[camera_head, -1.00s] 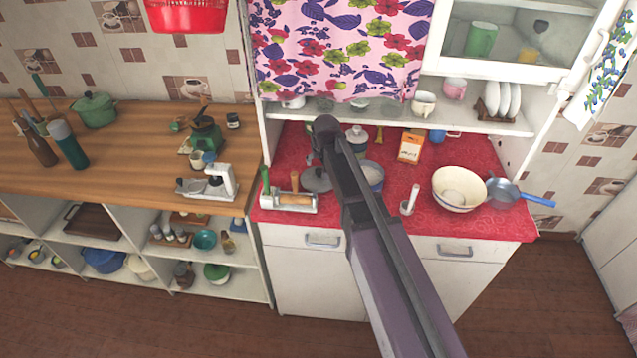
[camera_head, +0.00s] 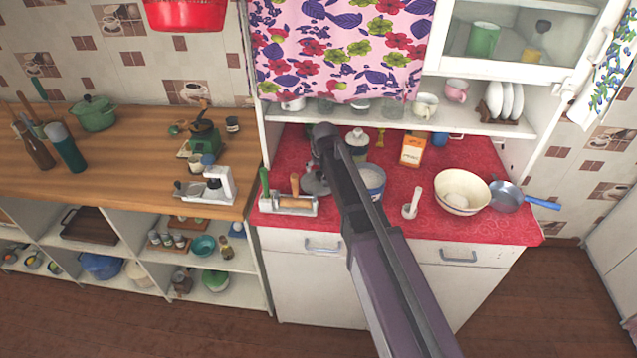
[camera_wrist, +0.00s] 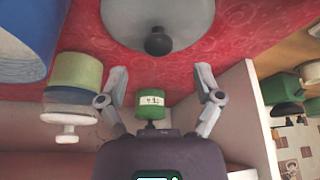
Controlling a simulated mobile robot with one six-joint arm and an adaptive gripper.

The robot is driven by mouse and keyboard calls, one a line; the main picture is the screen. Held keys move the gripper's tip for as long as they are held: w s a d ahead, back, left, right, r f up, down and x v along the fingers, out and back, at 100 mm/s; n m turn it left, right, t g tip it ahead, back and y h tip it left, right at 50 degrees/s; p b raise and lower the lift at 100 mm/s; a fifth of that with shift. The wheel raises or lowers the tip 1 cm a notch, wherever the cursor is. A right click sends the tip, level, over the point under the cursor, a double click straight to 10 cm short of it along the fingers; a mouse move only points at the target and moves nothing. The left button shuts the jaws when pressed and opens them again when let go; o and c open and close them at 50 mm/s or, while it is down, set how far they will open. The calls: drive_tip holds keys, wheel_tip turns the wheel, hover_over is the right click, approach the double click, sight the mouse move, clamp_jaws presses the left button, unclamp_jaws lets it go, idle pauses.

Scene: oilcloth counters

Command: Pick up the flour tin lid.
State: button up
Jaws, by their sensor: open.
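In the head view my gripper (camera_head: 322,160) is small and dark, over the counter. An open blue-and-white tin (camera_head: 371,182) stands just right of the lid, and its blue side (camera_wrist: 22,38) shows in the wrist view.
A white-topped jar (camera_head: 357,142) and an orange box (camera_head: 412,149) stand behind. A mortar with pestle (camera_head: 411,207) and a cream bowl (camera_head: 462,192) are to the right. A shelf (camera_head: 455,119) overhangs the back.

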sight(319, 174)
drive_tip(key=shift+b+x, duration=2.1)
drive_tip(key=shift+x, duration=0.35)
drive_tip(key=shift+d, duration=0.1)
clamp_jaws()
